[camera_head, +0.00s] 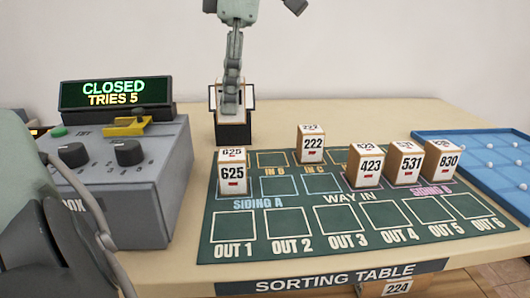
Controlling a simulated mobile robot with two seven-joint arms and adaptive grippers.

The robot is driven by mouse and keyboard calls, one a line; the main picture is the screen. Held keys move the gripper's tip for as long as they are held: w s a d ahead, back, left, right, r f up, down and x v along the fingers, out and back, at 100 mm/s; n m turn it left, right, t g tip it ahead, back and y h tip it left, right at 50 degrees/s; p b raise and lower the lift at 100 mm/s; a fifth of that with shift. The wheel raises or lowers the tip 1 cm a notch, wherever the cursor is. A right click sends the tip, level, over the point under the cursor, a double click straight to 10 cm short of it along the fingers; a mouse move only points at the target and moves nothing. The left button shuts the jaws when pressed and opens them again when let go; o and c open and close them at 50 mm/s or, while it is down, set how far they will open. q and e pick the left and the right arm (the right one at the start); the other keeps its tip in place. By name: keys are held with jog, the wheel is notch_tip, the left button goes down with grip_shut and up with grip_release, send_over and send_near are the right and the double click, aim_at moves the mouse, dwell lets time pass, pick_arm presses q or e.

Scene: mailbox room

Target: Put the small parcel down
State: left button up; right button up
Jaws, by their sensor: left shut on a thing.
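My left gripper (231,108) points down at the back of the table, left of centre. It is shut on a small pale parcel (242,92), which its fingers partly hide. A dark stand or block (233,133) shows directly below the parcel; I cannot tell whether the parcel touches it. The green sorting mat (262,246) lies in front and to the right, with marked squares. My right gripper is not in view.
Numbered boxes stand on the mat: 625 (232,175), 222 (312,145), 423 (366,168), 531 (405,165) and 830 (443,161). The OUT squares are empty. A grey control box (120,185) stands left, its sign reading CLOSED, TRIES 5. A blue tray (465,143) lies right.

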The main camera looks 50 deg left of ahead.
pick_arm(q)
jog(key=w+d+p, duration=0.3)
jog(key=d, duration=0.4)
jog(key=f, duration=0.6)
jog(key=shift+w+d+f, duration=0.1)
jog(key=shift+w+f, duration=0.15)
jog(key=shift+f, duration=0.05)
notch_tip(320, 180, down, 4)
jog(key=shift+r, duration=0.2)
jog(key=shift+f, duration=0.2)
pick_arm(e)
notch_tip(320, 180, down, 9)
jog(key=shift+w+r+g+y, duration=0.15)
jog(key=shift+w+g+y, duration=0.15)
pick_arm(q)
jog(key=shift+f, duration=0.1)
jog(key=shift+f, duration=0.1)
jog(key=o, duration=1.2)
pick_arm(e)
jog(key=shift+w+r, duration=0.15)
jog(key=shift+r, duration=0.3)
